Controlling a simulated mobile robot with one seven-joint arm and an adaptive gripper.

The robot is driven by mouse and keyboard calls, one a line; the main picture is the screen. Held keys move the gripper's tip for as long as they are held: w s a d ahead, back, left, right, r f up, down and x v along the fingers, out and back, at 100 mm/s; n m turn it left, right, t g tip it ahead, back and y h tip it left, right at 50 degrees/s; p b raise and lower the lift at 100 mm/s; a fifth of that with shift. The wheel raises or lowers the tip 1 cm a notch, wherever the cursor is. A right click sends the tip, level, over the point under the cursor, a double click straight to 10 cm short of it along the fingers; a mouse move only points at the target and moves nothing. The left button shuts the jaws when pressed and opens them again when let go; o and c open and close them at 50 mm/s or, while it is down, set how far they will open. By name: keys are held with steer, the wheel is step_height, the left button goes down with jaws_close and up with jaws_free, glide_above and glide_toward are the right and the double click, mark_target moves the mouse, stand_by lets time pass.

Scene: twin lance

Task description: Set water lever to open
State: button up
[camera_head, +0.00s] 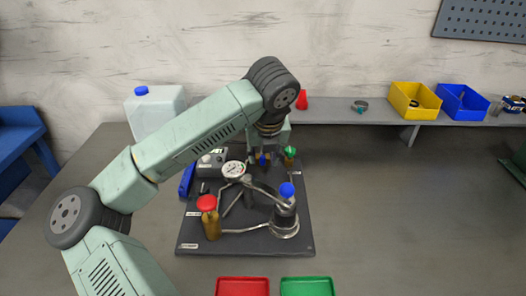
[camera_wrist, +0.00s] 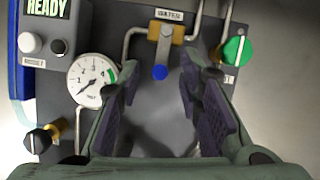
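A small brass valve (camera_wrist: 166,32) with a lever ending in a blue tip (camera_wrist: 159,72) sits on the dark panel in the wrist view. The lever points from the valve toward my gripper. My gripper (camera_wrist: 160,85) is open, with one dark finger on each side of the blue tip and a clear gap to both. I see no contact. In the head view the blue tip (camera_head: 263,160) shows at the panel's far side, and my arm hides most of the gripper there.
A pressure gauge (camera_wrist: 92,80) and a box with a READY display (camera_wrist: 46,8) are at left. A green knob (camera_wrist: 237,50) is at right. On the board (camera_head: 215,247) stand a red-capped valve (camera_head: 207,204) and a blue-capped part (camera_head: 287,190). Red and green trays (camera_head: 307,287) lie in front.

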steer(key=shift+w+f, duration=0.1)
steer(key=shift+f, duration=0.15)
steer(key=shift+c, duration=0.6)
jaws_close()
